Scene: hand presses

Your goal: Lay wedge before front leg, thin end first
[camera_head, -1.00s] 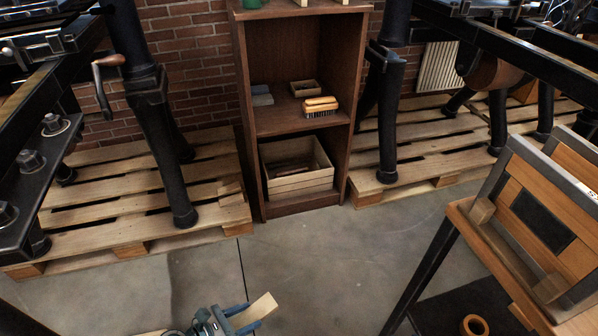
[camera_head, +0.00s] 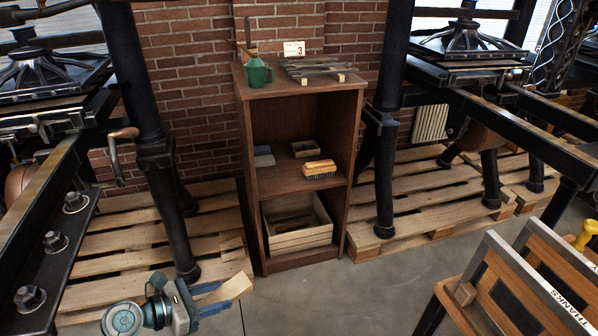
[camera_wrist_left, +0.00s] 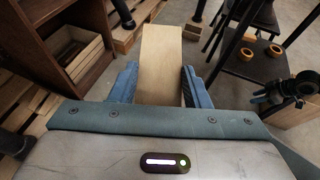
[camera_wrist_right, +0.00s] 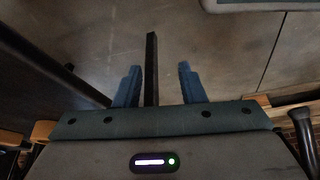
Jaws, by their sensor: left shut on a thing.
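My left gripper (camera_head: 208,298) is shut on a pale wooden wedge (camera_head: 236,287) near the bottom of the head view. In the left wrist view the wedge (camera_wrist_left: 160,62) stands out beyond the blue fingers. The left press's black front leg (camera_head: 179,235) stands on the pallet, its foot beyond the wedge. The wedge appears apart from this leg, in front of the pallet's edge. Which end is thin cannot be told. My right gripper (camera_wrist_right: 160,88) shows only in its wrist view, open; a dark bar appears between its fingers, seemingly farther away.
A wooden pallet (camera_head: 110,283) bears the left press; small wood pieces (camera_head: 231,246) lie at its right corner. A brown shelf (camera_head: 357,150) holds a brush (camera_head: 319,169) and a crate (camera_head: 301,240). A wooden rack (camera_head: 450,290) stands at right. Floor (camera_head: 370,285) between is clear.

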